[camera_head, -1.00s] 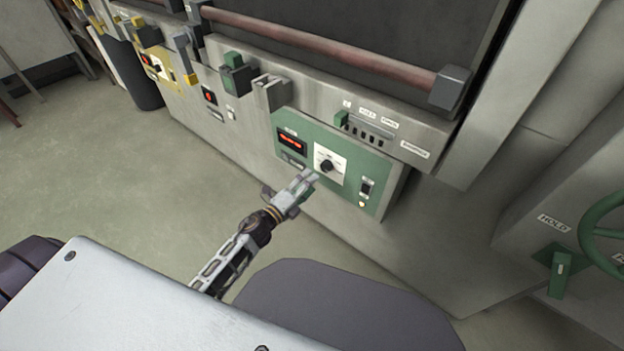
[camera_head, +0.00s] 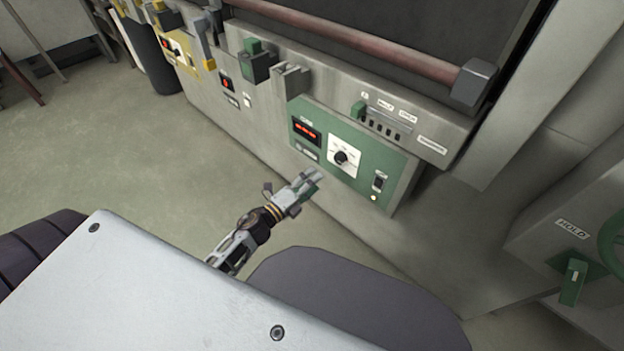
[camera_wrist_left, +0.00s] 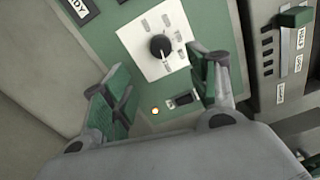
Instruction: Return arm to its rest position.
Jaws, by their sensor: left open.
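My left gripper (camera_head: 308,186) is in front of the green control panel (camera_head: 391,165), at its lower left in the head view, and looks clear of it. In the left wrist view its green-padded fingers (camera_wrist_left: 161,95) are spread apart with nothing between them. Beyond them the panel (camera_wrist_left: 100,22) shows a black knob (camera_wrist_left: 160,46) on a white dial plate, a dark switch (camera_wrist_left: 183,99) and a small lit amber lamp (camera_wrist_left: 155,111). The knob also shows in the head view (camera_head: 341,157), beside a red lit display (camera_head: 306,132). My right gripper is in neither view.
A sliding green lever (camera_head: 358,109) sits in a slotted plate above the panel. A reddish horizontal bar (camera_head: 360,44) runs across the machine front. Open floor (camera_head: 110,160) lies left.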

